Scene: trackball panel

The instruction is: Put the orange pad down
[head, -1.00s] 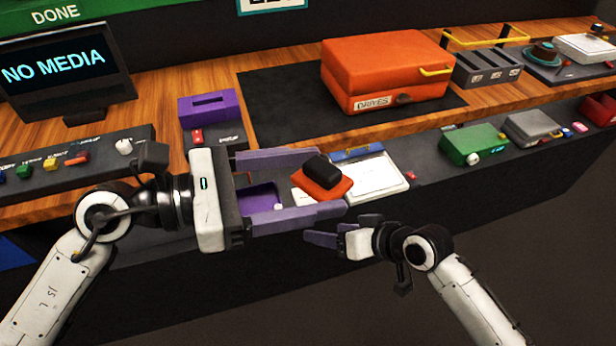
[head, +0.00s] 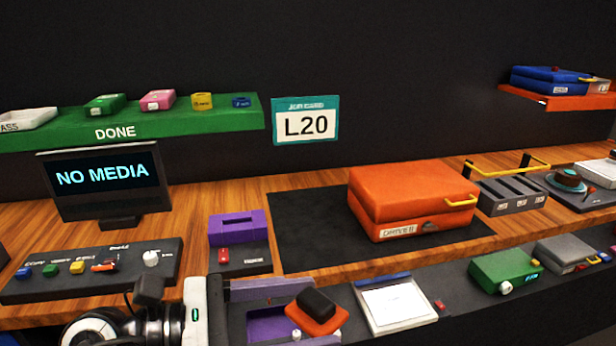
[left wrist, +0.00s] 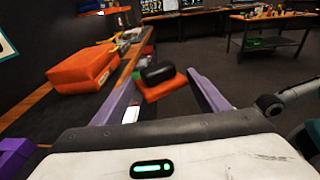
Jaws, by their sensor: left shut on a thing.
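The orange pad (head: 318,322) has a black block (head: 316,301) on top. It sits between the purple fingers of my left gripper (head: 325,314), low in the head view, with the lower finger cut by the picture's edge. In the left wrist view the pad (left wrist: 163,90) also lies between the fingertips (left wrist: 162,78), with the black block on it. My left gripper is shut on the pad. The pad is in front of the lower shelf in the head view; I cannot tell whether it touches anything below. My right gripper is out of view.
An orange case (head: 412,205) stands on a black mat (head: 310,235) on the wooden bench. A purple slotted box (head: 238,227) is left of it. A white board (head: 398,305) and a green box (head: 504,268) lie on the lower shelf. A "NO MEDIA" screen (head: 103,178) stands left.

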